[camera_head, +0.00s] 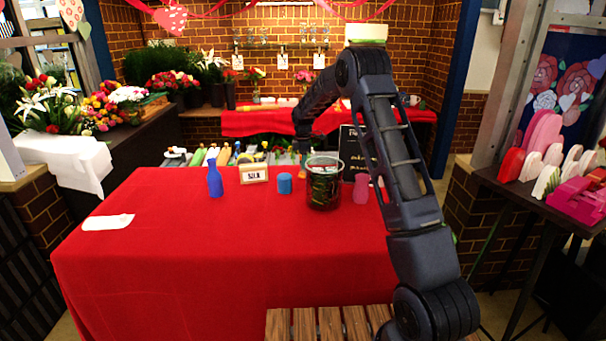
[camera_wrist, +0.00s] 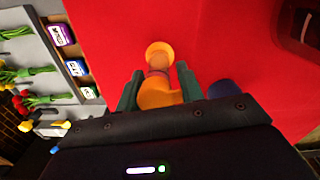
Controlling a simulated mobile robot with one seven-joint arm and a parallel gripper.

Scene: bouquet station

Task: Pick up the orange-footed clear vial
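The orange-footed clear vial (camera_wrist: 158,76) is in the wrist view, with a round orange end towards the top of the picture and a wider orange part nearer my wrist. It stands between the two fingers of my gripper (camera_wrist: 160,82). The fingers are spread on either side of it, with red cloth showing beside its narrow part. Whether they touch its wider part is unclear.
The red table (camera_head: 220,245) also bears a blue bottle (camera_head: 215,179), a small sign (camera_head: 254,173), a blue cup (camera_head: 285,184), a dark glass container (camera_head: 323,190) close to my gripper, and a pink cup (camera_head: 361,190). A white cloth (camera_head: 107,222) lies left. The table's front is clear.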

